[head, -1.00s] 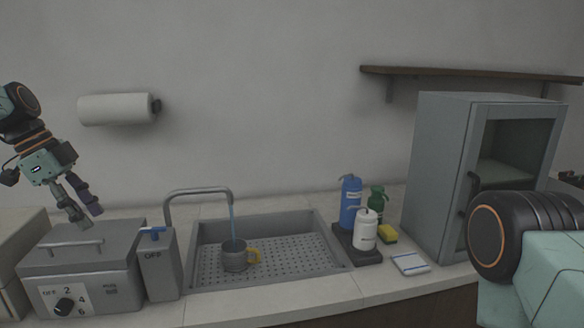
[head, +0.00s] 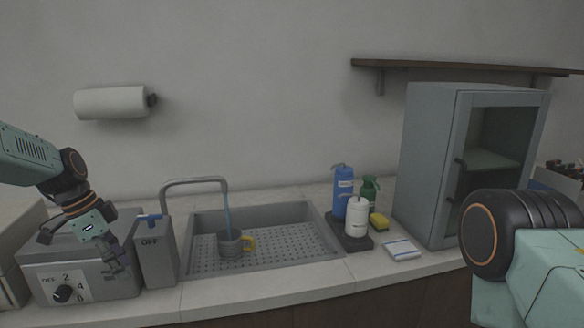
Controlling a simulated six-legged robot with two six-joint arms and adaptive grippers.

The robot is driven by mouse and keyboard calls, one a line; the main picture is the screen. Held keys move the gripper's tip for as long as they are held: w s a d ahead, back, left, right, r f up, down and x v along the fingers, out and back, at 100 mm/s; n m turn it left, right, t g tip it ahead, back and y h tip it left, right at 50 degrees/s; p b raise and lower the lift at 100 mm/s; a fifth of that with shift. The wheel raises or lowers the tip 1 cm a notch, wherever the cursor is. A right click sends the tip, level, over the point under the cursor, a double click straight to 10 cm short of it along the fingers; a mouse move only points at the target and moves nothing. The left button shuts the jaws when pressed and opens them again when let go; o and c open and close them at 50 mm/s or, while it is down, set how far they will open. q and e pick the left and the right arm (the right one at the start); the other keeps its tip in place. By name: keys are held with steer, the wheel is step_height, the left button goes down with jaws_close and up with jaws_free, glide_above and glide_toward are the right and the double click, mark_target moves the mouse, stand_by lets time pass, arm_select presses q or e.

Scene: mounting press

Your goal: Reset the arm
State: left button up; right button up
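My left arm comes in from the left, and its gripper (head: 122,272) hangs low in front of the grey box with a dial (head: 85,285), close to the OFF-marked grey box (head: 157,255). Its fingers are small and dark against the box, so I cannot tell how far apart they are. My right arm (head: 500,235) shows at the lower right as a black joint and a pale green link; its gripper is out of view.
A grey mug (head: 229,245) with a yellow handle stands in the sink (head: 310,262) under the running tap (head: 195,182). Bottles (head: 343,190) and a yellow sponge (head: 379,220) stand to the right. A grey cabinet (head: 425,165) stands near my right arm.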

arm_select(q)
steer(key=s+d+f+n+y+b, duration=0.1)
steer(key=s+d+f+n, duration=0.15)
steer(key=s+f, duration=0.45)
steer(key=s+d+f+n+b, duration=0.2)
steer(key=s+d+f, duration=0.2)
steer(key=f, duration=0.7)
steer(key=s+d+f+n+y+b, duration=0.1)
steer(key=s+d+f+n, duration=0.15)
steer(key=s+f, duration=0.45)
steer(key=s+d+f+n+b, duration=0.1)
steer(key=s+f+n, duration=0.1)
steer(key=s, duration=0.5)
steer(key=s+d+f+n+y+b, duration=0.1)
steer(key=s+f, duration=0.3)
steer(key=s, duration=0.3)
steer(key=s+d+f+n+b, duration=0.2)
steer(key=s+f, duration=0.1)
steer(key=s, duration=0.4)
steer(key=shift+s+n+g, duration=0.3)
steer(key=shift+s+g, duration=0.1)
steer(key=shift+o, duration=0.3)
